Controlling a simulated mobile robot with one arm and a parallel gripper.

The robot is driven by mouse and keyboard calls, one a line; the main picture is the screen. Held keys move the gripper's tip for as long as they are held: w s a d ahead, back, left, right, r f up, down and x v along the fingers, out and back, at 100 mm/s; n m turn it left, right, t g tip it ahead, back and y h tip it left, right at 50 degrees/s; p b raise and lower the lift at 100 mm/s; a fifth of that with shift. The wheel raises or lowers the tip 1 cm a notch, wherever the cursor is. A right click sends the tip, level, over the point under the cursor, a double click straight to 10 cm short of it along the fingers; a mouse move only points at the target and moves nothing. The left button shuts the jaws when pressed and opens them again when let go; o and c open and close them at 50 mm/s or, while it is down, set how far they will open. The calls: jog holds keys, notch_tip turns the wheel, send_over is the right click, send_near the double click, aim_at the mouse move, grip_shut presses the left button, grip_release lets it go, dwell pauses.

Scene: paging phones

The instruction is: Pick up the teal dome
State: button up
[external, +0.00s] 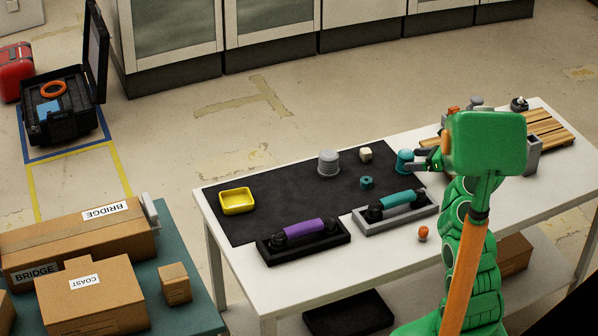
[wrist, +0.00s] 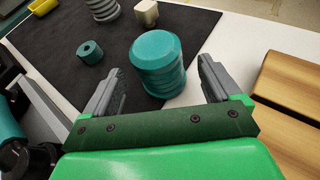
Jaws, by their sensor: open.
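The teal dome (external: 404,160) stands near the right edge of the black mat on the white table. In the wrist view the teal dome (wrist: 158,62) is a ribbed, round-topped piece just ahead of my palm. My gripper (external: 417,160) is open, with its fingers pointing at the dome from the right. In the wrist view one finger of my gripper (wrist: 160,73) is on each side of the dome, with a visible gap on both sides. I cannot tell how far the fingertips reach past it.
A small teal ring (external: 366,182), a grey ribbed dome (external: 328,162) and a cream block (external: 365,154) are on the mat. Handsets lie in a grey cradle (external: 372,225) and a black cradle (external: 290,254). A yellow tray (external: 237,201) is at left; wooden slats (wrist: 292,78) are close at right.

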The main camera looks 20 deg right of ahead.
aim_at(402, 159)
jog(key=shift+x, duration=2.85)
jog(key=shift+a+r, duration=0.1)
jog(key=shift+r, duration=0.1)
jog(key=shift+c, duration=0.2)
jog(key=c, duration=1.1)
jog(key=shift+o, duration=0.2)
jog(key=shift+r, duration=0.15)
